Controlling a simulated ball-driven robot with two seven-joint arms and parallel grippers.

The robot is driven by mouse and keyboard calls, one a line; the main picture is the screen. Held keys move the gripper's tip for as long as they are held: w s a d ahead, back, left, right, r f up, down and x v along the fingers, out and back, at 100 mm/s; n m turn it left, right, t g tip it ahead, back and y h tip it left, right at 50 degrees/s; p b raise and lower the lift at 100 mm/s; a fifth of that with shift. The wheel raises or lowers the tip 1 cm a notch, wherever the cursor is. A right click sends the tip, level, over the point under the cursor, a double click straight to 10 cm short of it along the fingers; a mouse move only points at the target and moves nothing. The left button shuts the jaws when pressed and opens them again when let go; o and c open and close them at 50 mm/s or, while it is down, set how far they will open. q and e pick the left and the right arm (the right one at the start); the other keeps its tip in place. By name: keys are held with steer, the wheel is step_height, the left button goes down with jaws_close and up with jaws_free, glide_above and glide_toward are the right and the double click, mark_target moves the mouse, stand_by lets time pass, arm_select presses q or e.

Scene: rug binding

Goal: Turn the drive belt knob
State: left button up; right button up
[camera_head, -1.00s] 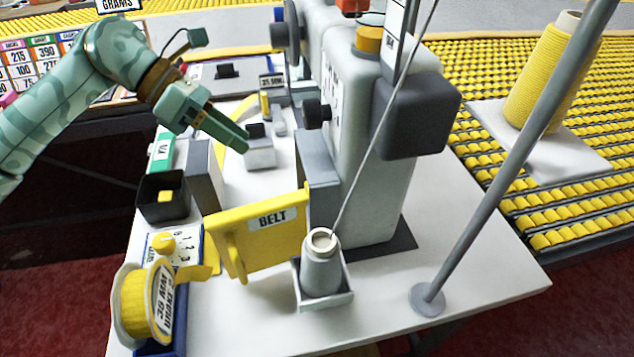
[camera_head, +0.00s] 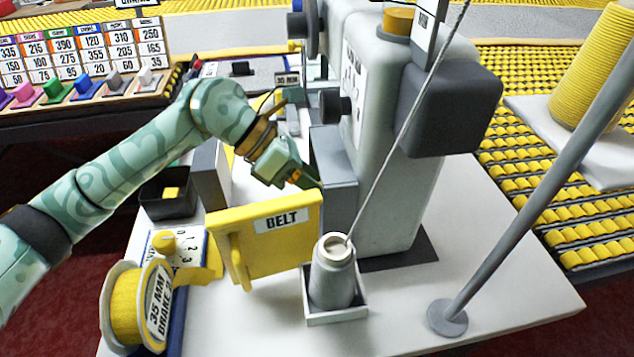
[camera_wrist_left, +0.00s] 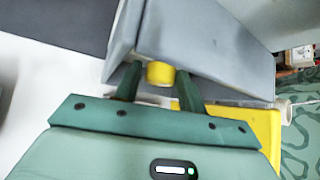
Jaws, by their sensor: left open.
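The yellow BELT panel (camera_head: 265,235) stands out in front of the grey housing (camera_head: 338,165) on the sewing machine. In the left wrist view a short yellow knob (camera_wrist_left: 160,73) sticks out from the edge of the grey housing (camera_wrist_left: 205,45). My left gripper (camera_wrist_left: 159,82) is open, with one dark green fingertip on each side of the knob; I cannot tell if they touch it. In the head view my left gripper (camera_head: 306,182) is beside the housing, just above the panel, and the knob is hidden. My right gripper is not in view.
A cone of thread (camera_head: 333,272) stands in a grey tray in front of the housing. A thin grey post (camera_head: 520,190) rises at the right. A numbered dial (camera_head: 166,242) and a yellow tape spool (camera_head: 130,305) sit at the left front.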

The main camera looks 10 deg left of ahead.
arm_select(q)
steer(key=c, duration=0.7)
steer(key=shift+r+p, duration=0.15)
steer(key=shift+p, duration=0.15)
steer(key=t+p, duration=0.1)
steer(key=p, duration=0.1)
steer(key=m+t+p, duration=0.1)
steer(key=p, duration=0.1)
steer(key=m+t+y+p, duration=0.1)
steer(key=shift+s+r+t+p, duration=0.3)
steer(key=shift+s+r+p, duration=0.05)
steer(key=shift+r+p, duration=0.05)
steer(key=shift+d+f+p, duration=0.1)
steer(key=shift+f+p, duration=0.1)
steer(key=shift+p, duration=0.1)
steer(key=shift+f+t, duration=0.25)
steer(key=shift+t, duration=0.15)
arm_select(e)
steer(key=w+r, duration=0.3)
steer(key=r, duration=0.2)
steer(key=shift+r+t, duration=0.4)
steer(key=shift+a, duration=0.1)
arm_select(q)
steer(key=o, duration=0.7)
